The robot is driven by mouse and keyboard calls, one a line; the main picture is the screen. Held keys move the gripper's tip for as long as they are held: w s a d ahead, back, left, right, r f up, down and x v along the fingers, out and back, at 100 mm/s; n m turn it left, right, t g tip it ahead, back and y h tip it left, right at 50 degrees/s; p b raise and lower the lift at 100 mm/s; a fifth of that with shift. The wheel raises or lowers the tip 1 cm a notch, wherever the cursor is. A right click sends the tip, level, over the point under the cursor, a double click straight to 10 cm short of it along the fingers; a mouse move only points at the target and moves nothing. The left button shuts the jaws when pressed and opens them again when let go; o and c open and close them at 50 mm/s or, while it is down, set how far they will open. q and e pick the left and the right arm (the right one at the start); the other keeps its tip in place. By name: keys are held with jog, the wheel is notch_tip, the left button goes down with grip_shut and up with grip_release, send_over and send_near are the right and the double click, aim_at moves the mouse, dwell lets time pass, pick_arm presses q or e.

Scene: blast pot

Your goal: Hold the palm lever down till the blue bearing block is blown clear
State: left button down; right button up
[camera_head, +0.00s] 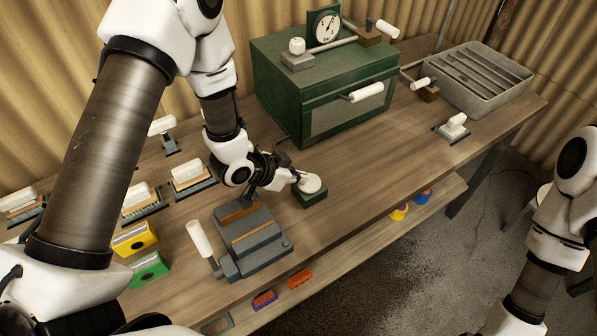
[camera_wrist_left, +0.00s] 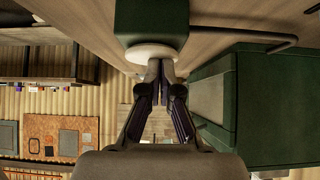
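The palm lever looks like a round white pad (camera_head: 310,184) on a small green block (camera_head: 312,198) near the table's front edge. My left gripper (camera_head: 297,177) is at the pad's left side, with its fingertips at or on the pad. In the left wrist view, the fingertips (camera_wrist_left: 160,68) are together with nothing seen between them, against the white pad (camera_wrist_left: 148,54). The green blast cabinet (camera_head: 290,108) is closed, its inside hidden. No blue bearing block shows on the tabletop; a small blue piece (camera_head: 422,196) lies on the lower shelf. My right gripper is out of view.
A grey vise-like fixture (camera_head: 250,240) with a white handle (camera_head: 200,240) stands just left of the pad. Yellow (camera_head: 135,239) and green (camera_head: 148,269) blocks sit at the left. A pressure gauge (camera_head: 325,29) tops the cabinet. A slatted grey tray (camera_head: 520,85) is at far right.

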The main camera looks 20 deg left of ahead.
pick_arm(q)
jog(key=shift+s+f, duration=0.3)
jog(key=shift+f, duration=0.05)
dwell(0.4)
jog(key=r+p, duration=0.3)
jog(key=w+r+p, duration=0.1)
jog(key=r, duration=0.1)
jog(key=shift+r+p, duration=0.15)
jog(key=shift+p, duration=0.15)
jog(key=b+v, duration=0.3)
jog(key=v, duration=0.6)
jog(key=shift+s+a, duration=0.15)
jog(key=shift+s, duration=0.35)
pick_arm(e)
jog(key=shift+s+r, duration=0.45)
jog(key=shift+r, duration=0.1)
pick_arm(q)
jog(key=shift+w, duration=0.1)
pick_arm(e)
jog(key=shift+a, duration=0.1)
